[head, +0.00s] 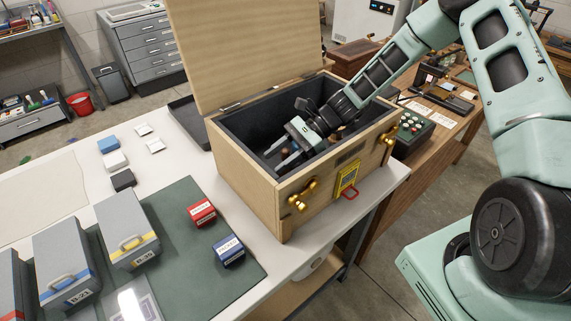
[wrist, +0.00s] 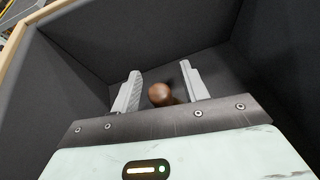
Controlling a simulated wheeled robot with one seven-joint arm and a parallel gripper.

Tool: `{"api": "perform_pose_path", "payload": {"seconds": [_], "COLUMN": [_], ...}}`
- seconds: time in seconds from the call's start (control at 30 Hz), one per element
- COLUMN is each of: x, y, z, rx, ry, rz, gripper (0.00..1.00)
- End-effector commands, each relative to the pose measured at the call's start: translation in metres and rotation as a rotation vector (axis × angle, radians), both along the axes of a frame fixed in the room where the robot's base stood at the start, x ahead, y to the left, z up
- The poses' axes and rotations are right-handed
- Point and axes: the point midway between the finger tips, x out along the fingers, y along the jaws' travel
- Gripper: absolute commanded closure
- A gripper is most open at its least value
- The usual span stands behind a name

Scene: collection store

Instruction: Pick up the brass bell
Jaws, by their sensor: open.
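A brown, rounded knob (wrist: 160,94) shows between my gripper's fingers in the wrist view. It looks like a wooden handle top; whether it belongs to the brass bell cannot be told, as no brass body shows below it. My gripper (wrist: 157,88) is open, with one pale finger on each side of the knob and a gap to both. In the head view my gripper (head: 288,152) is down inside the open wooden crate (head: 239,151), and its body hides part of the dark lined interior.
The crate's lid (head: 240,50) stands up at the back. Brass latches (head: 300,194) and a yellow tag (head: 346,180) are on its front. Grey boxes (head: 128,232), a red box (head: 202,212) and a blue box (head: 229,251) stand left on the green mat (head: 183,262). Dark walls surround my gripper closely.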

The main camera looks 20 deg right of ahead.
Motion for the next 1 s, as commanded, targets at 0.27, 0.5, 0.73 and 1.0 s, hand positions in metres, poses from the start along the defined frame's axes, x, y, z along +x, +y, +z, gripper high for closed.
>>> {"api": "perform_pose_path", "payload": {"seconds": [0.27,0.5,0.73,1.0], "x": [0.0,0.0,0.001,0.001], "y": [0.0,0.0,-0.001,-0.001], "z": [0.0,0.0,0.005,0.037], "rx": [0.0,0.0,-0.001,-0.002], "ry": [0.0,-0.001,-0.002,-0.007], "rz": [0.0,0.0,0.0,0.0], "gripper": [0.89,1.0,1.0,1.0]}}
